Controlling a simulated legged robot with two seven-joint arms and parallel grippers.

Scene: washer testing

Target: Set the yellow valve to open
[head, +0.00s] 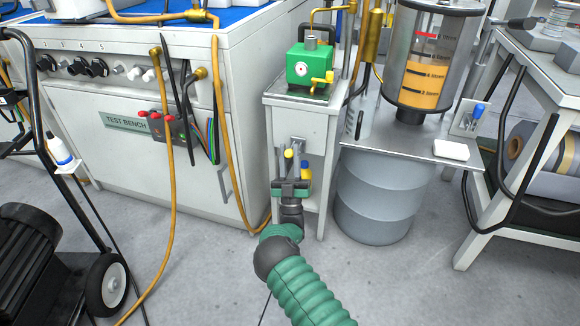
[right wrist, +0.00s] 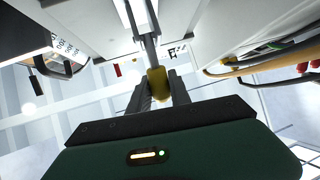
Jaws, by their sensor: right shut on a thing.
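The yellow valve (head: 288,153) shows as a small yellow knob or handle end on the front of the narrow grey stand, below the green pump. In the right wrist view the yellow handle (right wrist: 157,84) sits between my two finger tips, at the end of a grey metal part. My right gripper (head: 291,162) reaches up from the bottom of the head view and is shut on this yellow handle. The fingers hide part of it, so its exact angle is hard to tell. My left gripper is in neither view.
The green pump (head: 309,66) stands on the grey stand (head: 285,95). The white test bench (head: 75,122) with hanging orange hoses is to the left. A grey drum (head: 380,200) stands close to the right. A black wheeled machine (head: 40,265) is at lower left. Floor at lower right is clear.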

